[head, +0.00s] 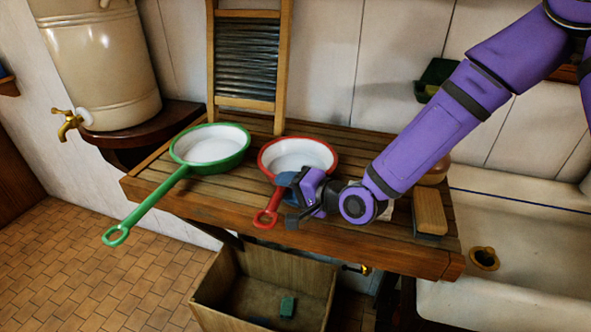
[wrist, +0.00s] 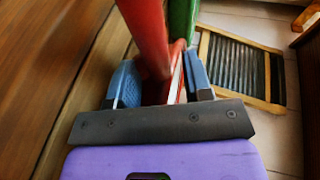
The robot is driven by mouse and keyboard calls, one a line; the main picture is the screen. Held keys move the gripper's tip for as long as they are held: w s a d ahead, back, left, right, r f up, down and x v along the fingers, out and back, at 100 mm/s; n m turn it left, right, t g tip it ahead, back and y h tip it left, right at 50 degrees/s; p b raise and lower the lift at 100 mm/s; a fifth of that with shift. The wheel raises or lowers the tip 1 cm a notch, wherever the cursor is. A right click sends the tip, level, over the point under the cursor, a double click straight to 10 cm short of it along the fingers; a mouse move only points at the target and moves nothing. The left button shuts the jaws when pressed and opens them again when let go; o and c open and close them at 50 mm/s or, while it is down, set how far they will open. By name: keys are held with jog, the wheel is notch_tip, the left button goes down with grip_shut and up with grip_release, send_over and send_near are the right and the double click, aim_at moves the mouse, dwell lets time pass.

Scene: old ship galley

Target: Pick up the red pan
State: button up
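The red pan (head: 318,151) has a white inside and sits on the slatted wooden counter, with its red handle (head: 266,218) reaching toward the front edge. My gripper (head: 286,200) is at the handle near the pan's front rim and hides part of it. In the wrist view the blue fingers of my gripper (wrist: 160,82) are spread apart. The red handle (wrist: 145,30) passes between them, close to the left finger. Whether a finger touches it is hard to tell.
A green pan (head: 240,160) lies left of the red one, its handle overhanging the counter (head: 345,235). A washboard (head: 247,60) stands behind. A brush (head: 430,212) and a white sink (head: 520,225) are at right. A wooden box (head: 225,310) stands below.

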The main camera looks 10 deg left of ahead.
grip_shut()
